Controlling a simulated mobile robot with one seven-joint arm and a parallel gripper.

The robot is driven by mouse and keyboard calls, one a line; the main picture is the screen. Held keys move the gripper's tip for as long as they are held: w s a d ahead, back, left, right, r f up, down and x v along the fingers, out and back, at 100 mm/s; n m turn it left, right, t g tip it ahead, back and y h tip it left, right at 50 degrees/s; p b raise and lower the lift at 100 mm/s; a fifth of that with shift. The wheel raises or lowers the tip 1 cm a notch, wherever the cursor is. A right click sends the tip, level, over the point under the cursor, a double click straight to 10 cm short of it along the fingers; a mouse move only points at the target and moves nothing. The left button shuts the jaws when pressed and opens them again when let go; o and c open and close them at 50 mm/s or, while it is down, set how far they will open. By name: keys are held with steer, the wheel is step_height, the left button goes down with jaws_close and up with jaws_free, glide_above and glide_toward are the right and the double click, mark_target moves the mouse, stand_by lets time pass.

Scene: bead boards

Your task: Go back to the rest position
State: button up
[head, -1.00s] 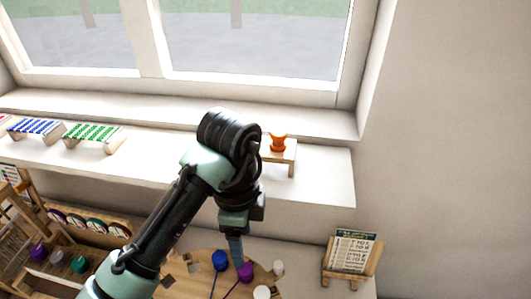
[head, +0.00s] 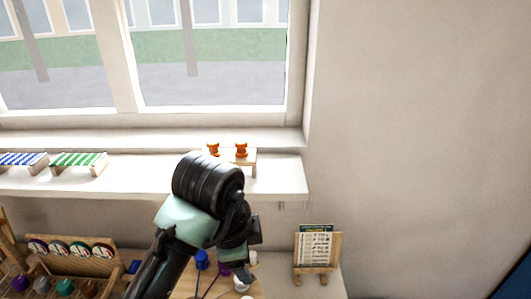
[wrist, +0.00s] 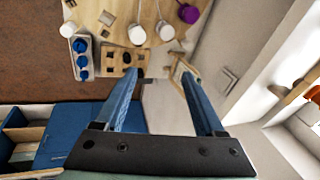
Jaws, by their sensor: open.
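My gripper (wrist: 163,78) shows in the wrist view with its two blue fingers spread apart and nothing between them. In the head view my gripper (head: 243,272) hangs at the lower middle, over the back of a round wooden board; its fingers are mostly hidden behind my wrist. In the wrist view the wooden board (wrist: 200,38) lies beyond the fingertips, with white knobs (wrist: 137,33) and a purple knob (wrist: 188,14) on it.
A windowsill shelf (head: 285,185) runs behind my arm, with two orange pieces (head: 241,149) on a small stand and striped bead boards (head: 80,163) at left. A card on a wooden easel (head: 316,250) stands to the right. A perforated block (wrist: 120,57) lies near the fingers.

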steer(key=w+d+r+n+t+h, duration=0.25)
steer(key=w+d+r+t, duration=0.4)
steer(key=d+r, duration=0.35)
step_height(320, 180, up, 12)
steer(key=d+n+t+h+b, duration=0.2)
steer(key=d+t, duration=0.1)
steer(key=t, duration=0.2)
steer(key=s+a+r+n+t+y, duration=0.2)
steer(key=s+a+r+n+t, duration=0.2)
steer(key=s+r+n+t, duration=0.2)
steer(key=s+a+r+n+t+y, duration=0.3)
steer(key=s+a+r+n+t, duration=0.2)
steer(key=s+r, duration=0.5)
steer(key=shift+s+r+n+t+y+b, duration=0.15)
steer(key=shift+r+n+t+y+b, duration=0.25)
steer(key=shift+r+t, duration=0.4)
steer(key=shift+a+r, duration=0.1)
